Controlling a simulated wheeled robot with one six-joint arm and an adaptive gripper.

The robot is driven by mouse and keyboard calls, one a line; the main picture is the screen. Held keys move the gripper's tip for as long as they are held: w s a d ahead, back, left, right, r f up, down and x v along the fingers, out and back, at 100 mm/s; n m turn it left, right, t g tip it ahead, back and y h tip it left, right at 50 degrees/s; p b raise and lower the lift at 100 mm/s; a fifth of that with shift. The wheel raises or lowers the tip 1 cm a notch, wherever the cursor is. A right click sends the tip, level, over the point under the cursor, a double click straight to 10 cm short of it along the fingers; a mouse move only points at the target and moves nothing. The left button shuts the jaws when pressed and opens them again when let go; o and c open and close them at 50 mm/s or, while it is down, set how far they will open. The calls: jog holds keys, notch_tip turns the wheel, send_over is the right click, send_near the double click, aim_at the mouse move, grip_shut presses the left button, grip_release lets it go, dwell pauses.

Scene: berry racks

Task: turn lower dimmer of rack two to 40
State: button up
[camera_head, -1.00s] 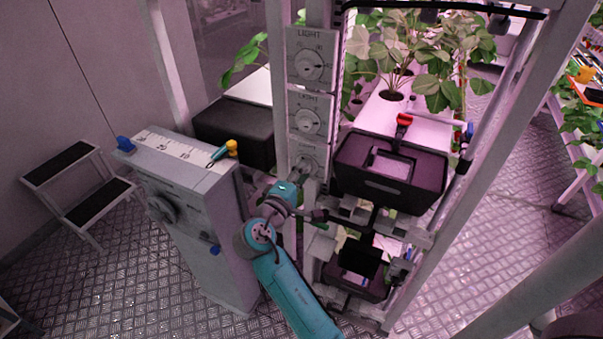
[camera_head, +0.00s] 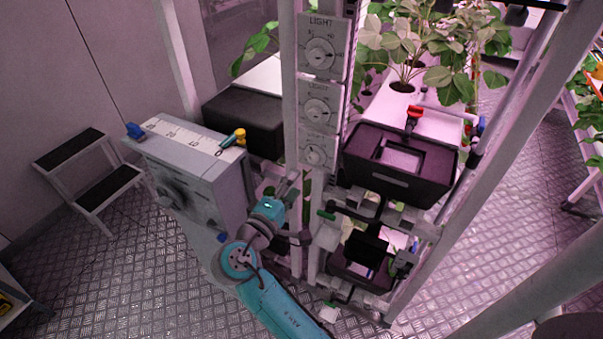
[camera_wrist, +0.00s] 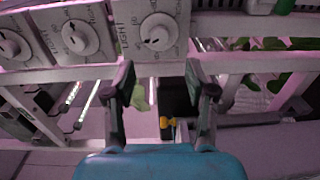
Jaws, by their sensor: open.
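A column of three white LIGHT dimmers with round knobs runs down the rack post in the head view: top (camera_head: 320,53), middle (camera_head: 317,108) and lowest (camera_head: 316,153). In the wrist view the three sit along the top edge; the rightmost dimmer (camera_wrist: 158,32) lies ahead of my fingers and appears to be the lowest one. My gripper (camera_wrist: 160,78) is open and empty, its two dark fingers apart, short of that dimmer. In the head view my gripper (camera_head: 291,188) is below and left of the lowest dimmer, apart from it. The dial numbers are too small to read surely.
A grey cabinet (camera_head: 195,180) with a scale on top and a dark knob stands left of my arm. A black bin (camera_head: 400,168) is right of the dimmers, with plants behind. A step stool (camera_head: 85,180) stands at the left.

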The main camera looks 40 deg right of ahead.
jog(key=shift+v, duration=1.4)
jog(key=s+a+f+n+t+y, duration=0.25)
jog(key=s+f+y, duration=0.35)
jog(key=s+f, duration=0.3)
jog(key=s+a+f+n+t+y, duration=0.2)
jog(key=s+a+f+t+y, duration=0.3)
jog(key=f, duration=0.6)
jog(key=s+a+r+m+y, duration=0.1)
jog(key=s+a+m+y, duration=0.15)
jog(key=s, duration=0.35)
jog(key=s+a+r+m+y, duration=0.1)
jog(key=s+y, duration=0.2)
jog(key=s, duration=0.4)
jog(key=s+r+m+t, duration=0.1)
jog(key=s+r+m, duration=0.4)
jog(key=s+r, duration=0.3)
jog(key=shift+s+a+r, duration=0.2)
jog(key=shift+s+a, duration=0.05)
jog(key=shift+a, duration=0.2)
